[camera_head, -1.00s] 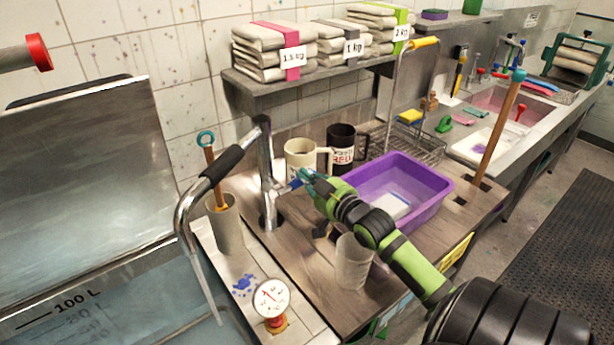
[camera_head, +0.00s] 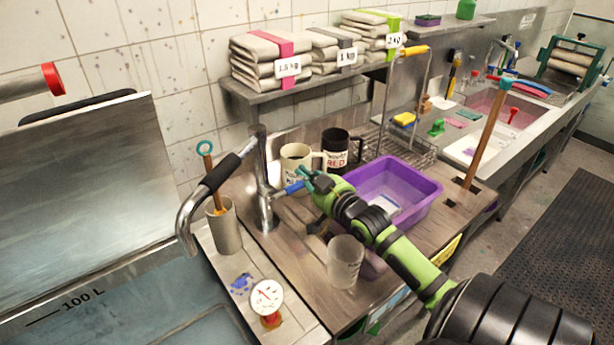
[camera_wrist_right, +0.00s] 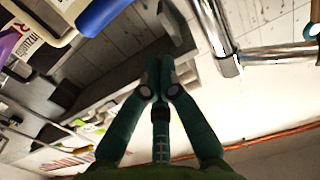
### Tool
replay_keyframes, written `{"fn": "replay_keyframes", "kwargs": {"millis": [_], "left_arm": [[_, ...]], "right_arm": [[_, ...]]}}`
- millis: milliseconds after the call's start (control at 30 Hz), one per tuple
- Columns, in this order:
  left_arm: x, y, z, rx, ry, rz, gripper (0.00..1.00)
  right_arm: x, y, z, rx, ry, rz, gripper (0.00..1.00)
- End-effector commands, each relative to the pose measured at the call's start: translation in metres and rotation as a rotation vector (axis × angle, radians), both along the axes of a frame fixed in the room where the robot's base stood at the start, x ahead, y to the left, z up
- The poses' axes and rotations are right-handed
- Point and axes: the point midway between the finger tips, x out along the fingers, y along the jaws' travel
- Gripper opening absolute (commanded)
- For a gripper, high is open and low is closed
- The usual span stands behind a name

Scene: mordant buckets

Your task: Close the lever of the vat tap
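The vat tap (camera_head: 265,190) is a chrome column with a black-sleeved spout (camera_head: 190,215) reaching left over the vat (camera_head: 120,310). No stream shows below the spout. Its blue lever (camera_head: 292,188) points right from the column, toward my right gripper (camera_head: 308,180). In the right wrist view, my right gripper (camera_wrist_right: 157,68) has its teal fingertips together with nothing between them. The blue lever (camera_wrist_right: 103,14) is at the upper left there, beside the fingers, and the chrome column (camera_wrist_right: 216,35) is at the upper right. I cannot tell whether fingers and lever touch. My left gripper is not in view.
Two mugs, one cream (camera_head: 294,160) and one black (camera_head: 338,148), stand behind the gripper. A purple tub (camera_head: 425,205) and a clear beaker (camera_head: 345,262) are close to my right arm. A grey holder (camera_head: 225,228) and a dial gauge (camera_head: 267,298) stand near the vat.

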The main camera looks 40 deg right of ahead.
Motion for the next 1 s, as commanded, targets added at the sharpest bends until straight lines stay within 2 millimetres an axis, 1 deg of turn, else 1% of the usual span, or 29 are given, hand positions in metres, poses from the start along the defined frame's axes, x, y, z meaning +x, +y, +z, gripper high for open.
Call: {"fn": "replay_keyframes", "kwargs": {"millis": [33,167,300,400,500,700,1000], "left_arm": [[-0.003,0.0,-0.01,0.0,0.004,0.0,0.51],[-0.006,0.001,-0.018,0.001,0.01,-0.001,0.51],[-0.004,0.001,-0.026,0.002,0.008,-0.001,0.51],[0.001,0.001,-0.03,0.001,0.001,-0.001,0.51],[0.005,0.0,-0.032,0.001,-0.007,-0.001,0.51],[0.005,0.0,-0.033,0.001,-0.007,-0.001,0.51],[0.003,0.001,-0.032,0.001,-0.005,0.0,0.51]], "right_arm": [[-0.013,0.002,-0.01,0.001,0.008,0.0,0.0],[-0.038,0.004,-0.01,0.002,0.008,0.0,0.0],[-0.064,0.007,-0.008,0.0,0.009,-0.001,0.0],[-0.078,0.009,-0.006,0.0,0.008,-0.001,0.0],[-0.088,0.009,-0.005,0.002,0.007,-0.001,0.0],[-0.097,0.011,-0.002,0.002,0.006,-0.001,0.0],[-0.097,0.01,-0.002,0.001,0.005,-0.001,0.0]]}}
